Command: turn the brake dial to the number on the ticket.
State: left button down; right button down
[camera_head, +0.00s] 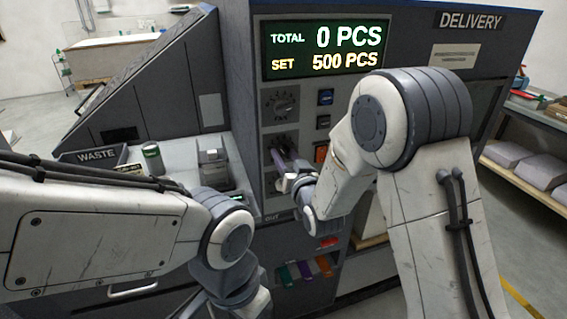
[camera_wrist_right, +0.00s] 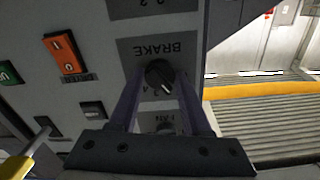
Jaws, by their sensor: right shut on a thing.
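The brake dial (camera_wrist_right: 158,74) is a black knob on a dark plate lettered BRAKE, which appears upside down in the right wrist view. A white mark on the knob points to the lower right there; the numbers around it are mostly hidden or too small to read. My right gripper (camera_wrist_right: 159,82) has its two long fingers on either side of the knob, shut on it. In the head view the right gripper (camera_head: 281,158) is at the panel, below another dial, and covers the brake dial. My left gripper is out of view. I cannot make out a ticket.
A display (camera_head: 325,48) reads TOTAL 0 PCS, SET 500 PCS. A FAN plate (camera_wrist_right: 168,128) lies between the fingers in the wrist view. A WASTE bin (camera_head: 95,155) stands at left.

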jog(key=shift+f+m+b, duration=0.1)
jog(key=shift+m+b, duration=1.6)
jog(key=shift+m, duration=0.2)
jog(key=shift+c, duration=1.8)
grip_release()
jog(key=shift+s, duration=0.1)
jog(key=b+v, duration=0.7)
jog(key=v, duration=0.3)
jog(key=shift+s, duration=0.2)
